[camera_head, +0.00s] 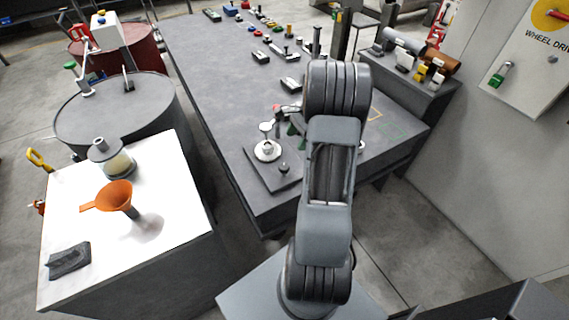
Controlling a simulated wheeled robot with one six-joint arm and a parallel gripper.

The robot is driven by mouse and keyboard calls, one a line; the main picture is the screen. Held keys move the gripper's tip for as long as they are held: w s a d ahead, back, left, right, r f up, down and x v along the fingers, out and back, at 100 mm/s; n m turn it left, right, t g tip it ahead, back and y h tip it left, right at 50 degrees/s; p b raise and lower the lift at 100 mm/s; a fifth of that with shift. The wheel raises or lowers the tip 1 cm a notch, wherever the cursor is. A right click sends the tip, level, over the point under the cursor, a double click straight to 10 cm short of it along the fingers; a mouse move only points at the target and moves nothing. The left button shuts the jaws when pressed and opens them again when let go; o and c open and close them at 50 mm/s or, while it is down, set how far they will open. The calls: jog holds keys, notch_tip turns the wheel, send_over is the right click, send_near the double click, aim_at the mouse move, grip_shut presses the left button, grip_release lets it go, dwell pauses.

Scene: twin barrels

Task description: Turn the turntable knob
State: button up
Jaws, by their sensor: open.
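A dark plate (258,174) lies at the near end of the long grey table, left of my arm. On it stands a silver round fitting (267,150) with a stem and a pale top. A small dark knob (284,168) stands near the plate's front edge. I cannot tell which of these belongs to the turntable. Green parts (297,128) show just left of my arm, and my arm hides what lies behind them. My arm rises in the middle of the view, and its links cover my gripper, which I cannot see.
A white-topped stand (75,205) with an orange funnel (117,195) is at left. Two barrels, dark grey (125,115) and red (145,50), stand behind it. Small fittings line the far table (215,75). A wall panel (530,75) reading "WHEEL DRI" is at right. Floor (440,240) is clear there.

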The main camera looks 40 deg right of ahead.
aim_at(284, 166)
jog(key=x, duration=1.3)
jog(key=shift+d+p, duration=0.1)
jog(key=shift+p, duration=0.3)
jog(key=shift+c, duration=0.3)
jog(key=c, duration=0.9)
